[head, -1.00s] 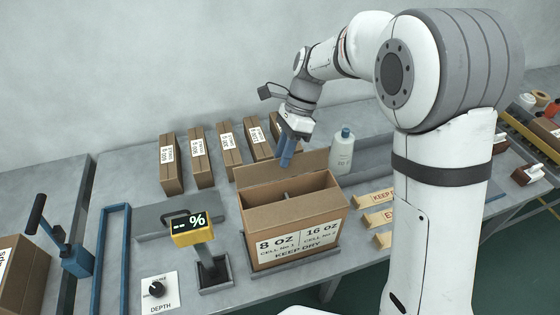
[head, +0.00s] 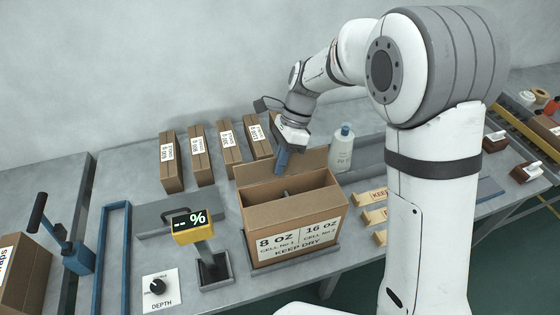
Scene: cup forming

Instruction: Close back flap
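An open cardboard box (head: 265,219) stands on the table, its front marked 8 oz, 16 oz and KEEP DRY. A divider shows inside it. The back flap (head: 257,172) stands up along the box's far edge. My gripper (head: 282,165) points down at the back flap's upper edge, right of its middle. Its blue fingertips look close together, and I cannot tell whether they are open or shut. Their lower ends are near or behind the flap; contact cannot be made out.
Several narrow cartons (head: 171,162) stand behind the box. A white bottle (head: 342,150) is behind it at right, close to my gripper. A yellow meter (head: 191,226) stands left of the box. Labelled wooden blocks (head: 373,196) lie to the right.

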